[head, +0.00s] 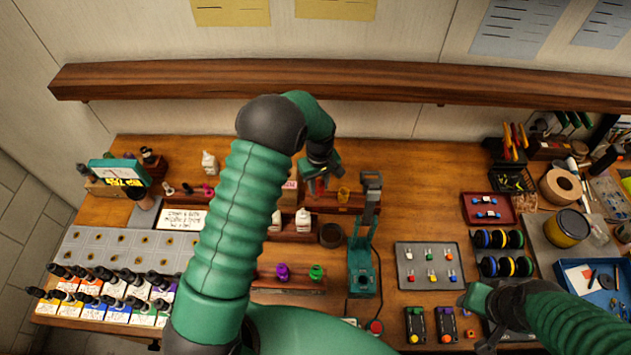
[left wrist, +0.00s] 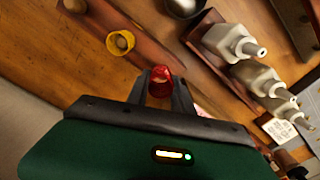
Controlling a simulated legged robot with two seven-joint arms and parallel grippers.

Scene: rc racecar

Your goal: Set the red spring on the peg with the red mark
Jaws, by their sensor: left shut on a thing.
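My left gripper (head: 319,184) is above the wooden block (head: 350,207) near the back middle of the bench. In the left wrist view its fingers (left wrist: 160,88) are shut on a small red part, the red spring (left wrist: 161,80). A yellow ring-like part (head: 344,193) stands on the same block, beside the held spring; it also shows in the left wrist view (left wrist: 120,42). The red-marked peg cannot be made out; the gripper may hide it. Whether the spring touches the block cannot be told. My right gripper (head: 484,318) is low at the right, its fingers unclear.
White bottles (head: 303,220) stand close left of the block, and a dark bowl (head: 331,235) is in front. A green press-like tool (head: 363,262) rises to the right. Purple (head: 282,272) and green (head: 316,272) parts stand on a front rack. A shelf (head: 390,82) spans the wall.

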